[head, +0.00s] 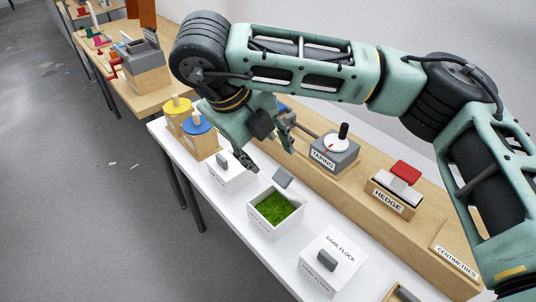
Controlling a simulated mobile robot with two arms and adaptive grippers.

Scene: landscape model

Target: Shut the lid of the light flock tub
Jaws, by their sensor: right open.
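An open white tub (262,228) with bright green flock (275,207) inside stands on the white table; its front label is too small to read. A grey block (283,177), apparently the handle of its raised lid, sits tilted at the tub's back edge. The white lid itself is hard to make out against the white table. My right gripper (273,161) is open and empty, pointing down just behind and above the grey block, apart from it as far as I can see. My left gripper is out of view.
A shut dark flock tub (330,262) stands to the right, and another white tub (232,177) to the left. Yellow-topped (178,112) and blue-topped (199,139) wooden containers stand farther left. A taping dial box (338,155) and hedge box (397,190) stand behind.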

